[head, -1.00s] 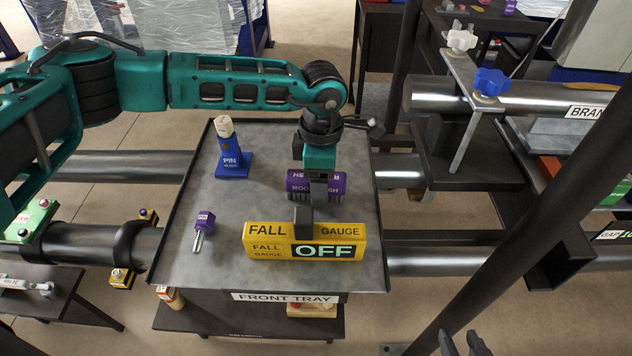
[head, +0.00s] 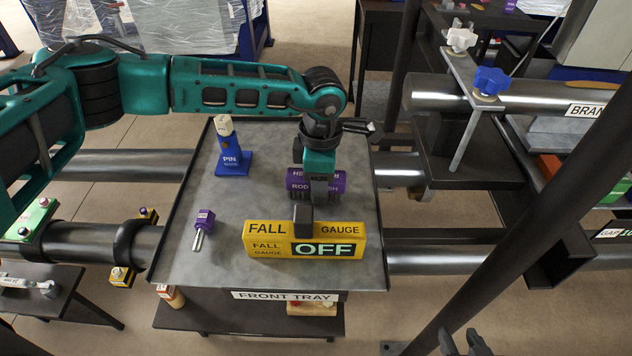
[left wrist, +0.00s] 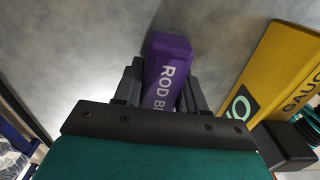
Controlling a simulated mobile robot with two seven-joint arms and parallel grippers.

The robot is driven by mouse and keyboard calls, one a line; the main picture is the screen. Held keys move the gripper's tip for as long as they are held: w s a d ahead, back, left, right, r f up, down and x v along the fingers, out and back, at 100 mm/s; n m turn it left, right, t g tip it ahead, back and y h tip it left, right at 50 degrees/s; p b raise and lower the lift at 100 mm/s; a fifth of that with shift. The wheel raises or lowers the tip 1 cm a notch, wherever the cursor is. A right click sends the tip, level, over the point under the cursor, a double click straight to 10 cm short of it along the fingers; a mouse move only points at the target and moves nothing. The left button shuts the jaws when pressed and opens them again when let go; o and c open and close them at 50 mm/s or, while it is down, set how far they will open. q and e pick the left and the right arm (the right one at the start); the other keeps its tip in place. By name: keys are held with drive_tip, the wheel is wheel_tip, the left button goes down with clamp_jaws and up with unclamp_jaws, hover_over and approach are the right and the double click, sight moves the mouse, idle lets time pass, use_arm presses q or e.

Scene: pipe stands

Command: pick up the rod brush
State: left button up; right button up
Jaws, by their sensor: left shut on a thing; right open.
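The purple rod brush (head: 298,184) lies on the grey front tray (head: 218,262), behind the yellow fall gauge block. My left gripper (head: 317,200) comes down over it from above and hides part of its label. In the left wrist view the purple body of the rod brush (left wrist: 171,62) sits between the two dark fingers of my left gripper (left wrist: 158,92), which are shut on it. I cannot tell whether it is clear of the tray. My right gripper (head: 462,343) shows only at the bottom edge, with its fingers apart and nothing between them.
The yellow fall gauge (head: 303,241), reading OFF, stands just in front of the brush. A blue pin holder (head: 233,163) and a small purple-headed pin (head: 203,228) are on the tray's left. A dark diagonal post (head: 520,190) rises on the right. Steel pipes run behind the tray.

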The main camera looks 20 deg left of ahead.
use_arm(q)
wheel_tip(320, 180, up, 20)
idle(0.6)
